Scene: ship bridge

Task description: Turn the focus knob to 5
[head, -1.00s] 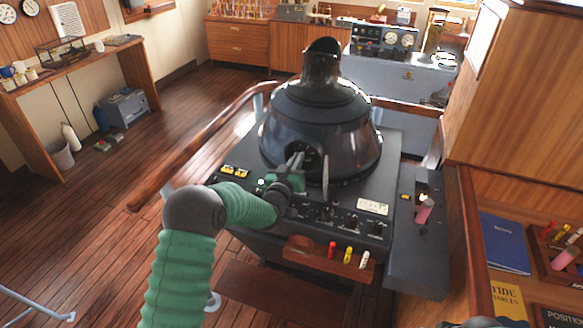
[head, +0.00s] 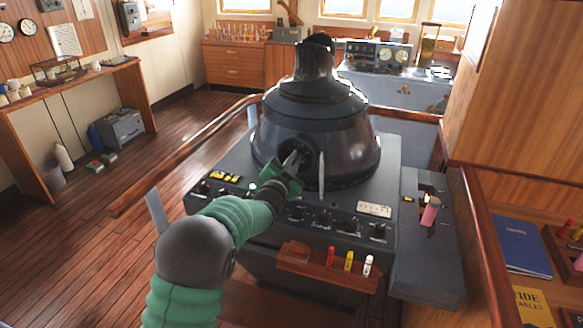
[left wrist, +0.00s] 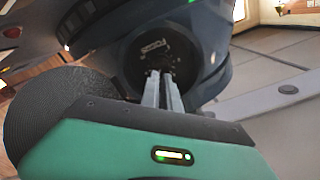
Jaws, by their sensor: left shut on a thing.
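The dark radar console carries a domed hood (head: 325,120) with a round dark opening (head: 290,147) low on its front. My left gripper (head: 294,159) reaches into this opening from the front. In the left wrist view its two fingers (left wrist: 161,80) lie close together, their tips in front of a small pale label (left wrist: 153,46) too blurred to read. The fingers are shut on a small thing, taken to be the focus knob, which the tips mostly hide. Its setting cannot be read. My right gripper is not in view.
Several black knobs (head: 323,219) line the console's front panel. A wooden rack (head: 315,268) with red, yellow and white markers hangs below it. A wooden handrail (head: 180,155) runs along the left. A pink cylinder (head: 430,211) stands on the right side shelf.

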